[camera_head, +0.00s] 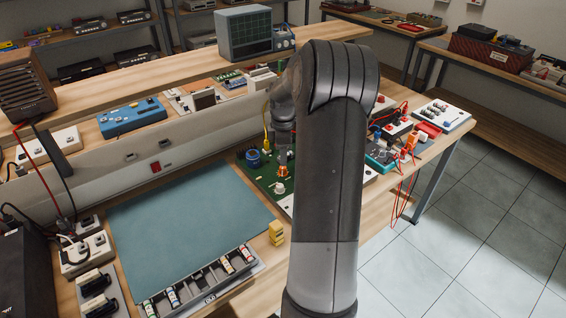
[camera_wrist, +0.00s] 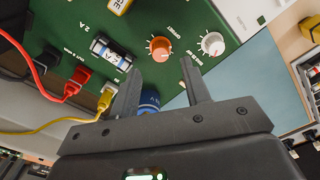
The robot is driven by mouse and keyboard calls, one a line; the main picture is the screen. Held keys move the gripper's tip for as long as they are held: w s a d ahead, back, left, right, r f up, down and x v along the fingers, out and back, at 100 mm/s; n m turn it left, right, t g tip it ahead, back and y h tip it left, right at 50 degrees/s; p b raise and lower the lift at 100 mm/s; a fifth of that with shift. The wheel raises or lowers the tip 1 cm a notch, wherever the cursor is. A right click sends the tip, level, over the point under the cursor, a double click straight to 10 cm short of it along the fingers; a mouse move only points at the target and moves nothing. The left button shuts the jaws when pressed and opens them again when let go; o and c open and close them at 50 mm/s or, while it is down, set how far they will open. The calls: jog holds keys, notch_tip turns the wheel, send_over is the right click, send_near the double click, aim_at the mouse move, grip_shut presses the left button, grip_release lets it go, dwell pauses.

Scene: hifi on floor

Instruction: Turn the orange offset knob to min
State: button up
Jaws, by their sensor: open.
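The orange offset knob (camera_wrist: 160,48) is on a green panel (camera_wrist: 235,12) with white lettering, and it also shows in the head view (camera_head: 283,171). A white knob (camera_wrist: 212,43) with a dial scale sits beside it, on the right in the wrist view. My gripper (camera_wrist: 160,66) is open, its fingers pointing at the panel. The orange knob appears between and just beyond the fingertips; I cannot tell whether they touch it. In the head view my arm hides part of the panel, and the gripper is above the orange knob.
A blue round part (camera_wrist: 149,98) shows between the fingers. Red (camera_wrist: 77,82) and yellow (camera_wrist: 105,98) plugs with cables, and a clear fuse-like part (camera_wrist: 110,52), are nearby. A teal mat (camera_head: 185,235) lies left of the panel, with a parts tray (camera_head: 205,284) in front.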

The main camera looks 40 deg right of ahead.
notch_tip(320, 180, up, 6)
jog(key=shift+f, duration=0.2)
dwell(0.4)
jog(key=s+a+r+m+t+h, duration=0.1)
jog(key=s+a+r+m, duration=0.1)
jog(key=s+a+r, duration=0.3)
jog(key=a+r+m, duration=0.1)
jog(key=a+r, duration=0.2)
jog(key=a, duration=0.4)
jog(key=s+a+r+m+t+h, duration=0.1)
jog(key=s+a+r+m, duration=0.1)
jog(key=s+a+r, duration=0.3)
jog(key=s+a+m+t+y, duration=0.2)
jog(key=s+a+m, duration=0.4)
jog(key=s+a, duration=0.8)
jog(key=shift+s+f+t, duration=0.4)
jog(key=shift+s+t, duration=0.35)
jog(key=shift+t, duration=0.05)
